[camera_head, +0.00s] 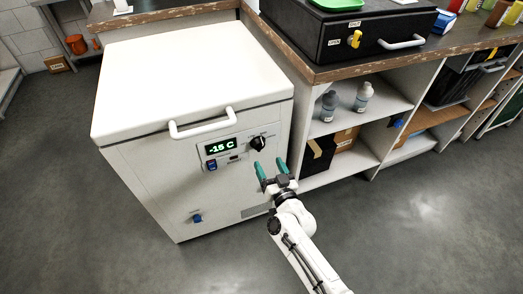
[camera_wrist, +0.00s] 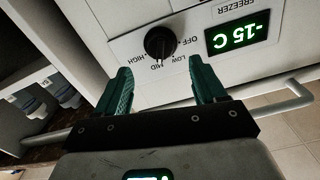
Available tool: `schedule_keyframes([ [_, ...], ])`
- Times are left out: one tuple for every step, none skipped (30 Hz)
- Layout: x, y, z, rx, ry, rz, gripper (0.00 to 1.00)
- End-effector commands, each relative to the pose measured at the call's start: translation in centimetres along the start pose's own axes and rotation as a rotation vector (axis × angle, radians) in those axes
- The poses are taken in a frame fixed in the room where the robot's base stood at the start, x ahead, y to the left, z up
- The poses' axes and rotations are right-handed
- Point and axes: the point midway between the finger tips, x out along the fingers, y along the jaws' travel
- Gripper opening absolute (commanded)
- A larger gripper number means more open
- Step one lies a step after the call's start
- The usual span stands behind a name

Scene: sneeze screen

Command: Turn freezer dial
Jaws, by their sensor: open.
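The white chest freezer (camera_head: 160,170) stands at the left with its lid closed. Its black dial (camera_head: 258,143) sits on the front panel right of the display (camera_head: 221,146), which reads -15 C. In the wrist view the dial (camera_wrist: 160,42) shows upside down, with the labels OFF, LOW, MID and HIGH around it. Its pointer lies near MID and LOW; I cannot tell the exact setting. My gripper (camera_head: 270,168) is open and empty, just below the dial in the head view. In the wrist view its green fingertips (camera_wrist: 160,72) are spread either side of the dial's line, apart from it.
A white lid handle (camera_head: 202,123) juts out above the display. A blue-and-red switch (camera_head: 211,165) is below the display, and a blue knob (camera_head: 197,218) lower down. Shelves with bottles (camera_head: 329,106) stand to the right. The floor in front is clear.

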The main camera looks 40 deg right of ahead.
Motion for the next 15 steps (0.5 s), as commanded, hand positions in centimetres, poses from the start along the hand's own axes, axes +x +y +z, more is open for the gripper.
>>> schedule_keyframes([
  [1.1, 0.0, -0.1, -0.002, 0.002, -0.001, 0.70],
  [1.7, 0.0, -0.2, -0.002, 0.003, -0.001, 0.70],
  [2.4, 0.0, -0.2, -0.001, 0.002, 0.000, 0.70],
  [2.9, 0.0, -0.2, -0.003, 0.002, -0.001, 0.70],
  [3.4, 0.0, -0.1, -0.002, 0.001, -0.001, 0.70],
  [4.0, 0.0, -0.1, -0.001, 0.002, -0.001, 0.70],
  [4.5, 0.0, -0.1, -0.002, 0.001, -0.001, 0.70],
  [5.0, 0.0, -0.1, -0.002, 0.002, -0.001, 0.70],
  [5.4, 0.0, 0.0, -0.003, 0.001, -0.001, 0.70],
  [5.8, 0.0, 0.0, -0.002, 0.001, -0.001, 0.70],
  [6.1, 0.0, 0.0, -0.001, 0.000, -0.001, 0.70],
  [6.5, 0.0, 0.0, -0.001, 0.000, -0.002, 0.70],
  [6.8, 0.0, 0.0, -0.001, 0.000, -0.002, 0.70],
  [6.9, -0.1, 0.0, -0.001, 0.000, -0.002, 0.70],
  [7.1, -0.1, 0.0, -0.001, -0.001, -0.002, 0.70],
])
